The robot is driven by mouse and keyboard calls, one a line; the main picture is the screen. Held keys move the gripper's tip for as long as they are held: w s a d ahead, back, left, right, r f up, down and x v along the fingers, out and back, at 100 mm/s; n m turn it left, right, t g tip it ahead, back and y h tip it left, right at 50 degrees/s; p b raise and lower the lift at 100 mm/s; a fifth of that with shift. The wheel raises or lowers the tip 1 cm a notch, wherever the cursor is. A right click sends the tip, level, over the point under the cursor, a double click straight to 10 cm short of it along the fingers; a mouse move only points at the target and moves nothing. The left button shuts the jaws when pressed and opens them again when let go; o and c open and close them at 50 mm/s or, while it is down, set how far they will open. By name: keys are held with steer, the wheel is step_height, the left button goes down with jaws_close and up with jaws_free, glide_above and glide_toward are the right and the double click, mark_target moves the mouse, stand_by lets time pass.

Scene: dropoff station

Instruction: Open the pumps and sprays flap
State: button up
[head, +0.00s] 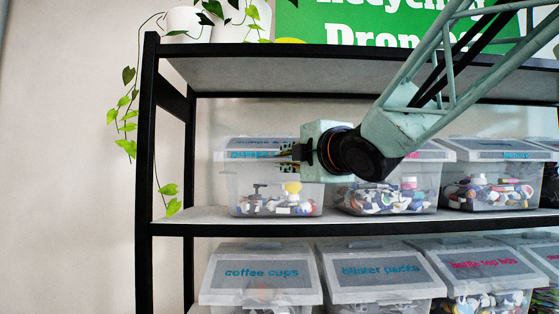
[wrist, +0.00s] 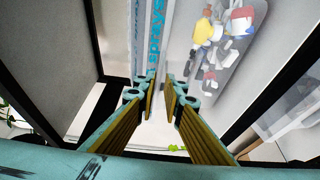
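The pumps and sprays bin (head: 272,196) is a clear box at the left end of the upper shelf, with colourful small items inside. Its flap (head: 252,144) with blue lettering looks shut; the gripper hides its right part. In the wrist view the flap (wrist: 153,22) shows its lettering sideways, beside the clear bin front (wrist: 182,55). My gripper (head: 284,154) is in front of the flap at about its height. In the wrist view my gripper (wrist: 161,76) has its yellow-padded fingers apart with a narrow empty gap. I cannot tell whether the fingertips touch the flap.
More clear bins (head: 490,185) stand to the right on the same shelf (head: 350,217). A lower row includes the coffee cups bin (head: 262,272). A black shelf post (head: 147,180) and a trailing plant (head: 128,115) are at the left. The upper board (head: 300,70) hangs above the gripper.

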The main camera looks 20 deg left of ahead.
mark_target(276, 148)
steer(key=shift+x, duration=1.4)
steer(key=shift+c, duration=0.5)
jaws_close()
steer(key=shift+r, duration=0.15)
